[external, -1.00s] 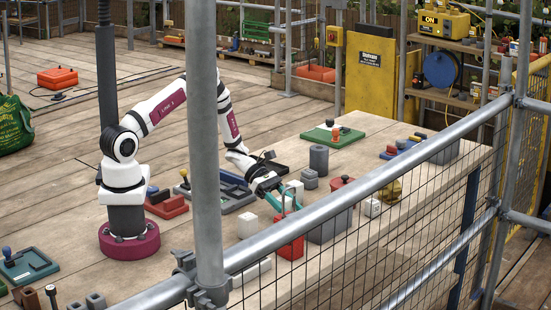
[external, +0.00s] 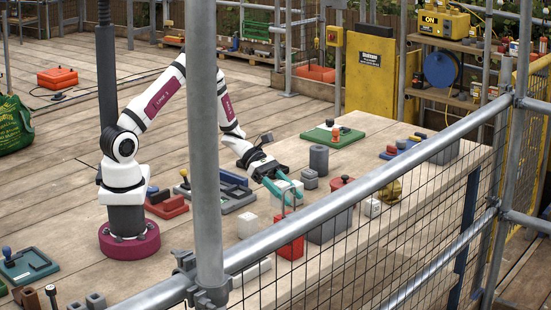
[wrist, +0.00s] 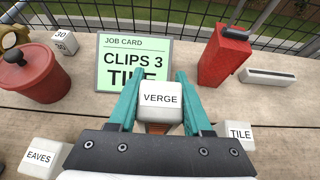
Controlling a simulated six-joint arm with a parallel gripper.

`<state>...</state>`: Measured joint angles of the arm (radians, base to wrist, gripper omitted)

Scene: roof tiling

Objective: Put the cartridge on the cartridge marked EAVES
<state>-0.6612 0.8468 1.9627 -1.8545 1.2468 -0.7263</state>
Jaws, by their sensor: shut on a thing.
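My gripper (wrist: 159,90) is shut on a white block-shaped cartridge marked VERGE (wrist: 161,98). In the wrist view its teal fingers stand on either side of the cartridge, and a brown part shows below the label. The cartridge marked EAVES (wrist: 40,156) is at the lower left of the wrist view, apart from the held one and partly cut by the gripper's dark body. In the external view my gripper (external: 283,192) is above the bench among white blocks. I cannot tell there which block is EAVES.
A white block marked TILE (wrist: 236,133) is at the right. A green job card reading CLIPS 3 TILE (wrist: 133,50) stands ahead. A red can (wrist: 224,55), a round red pot (wrist: 40,75), a block marked 30 (wrist: 64,42) and a white bar (wrist: 268,76) are around it.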

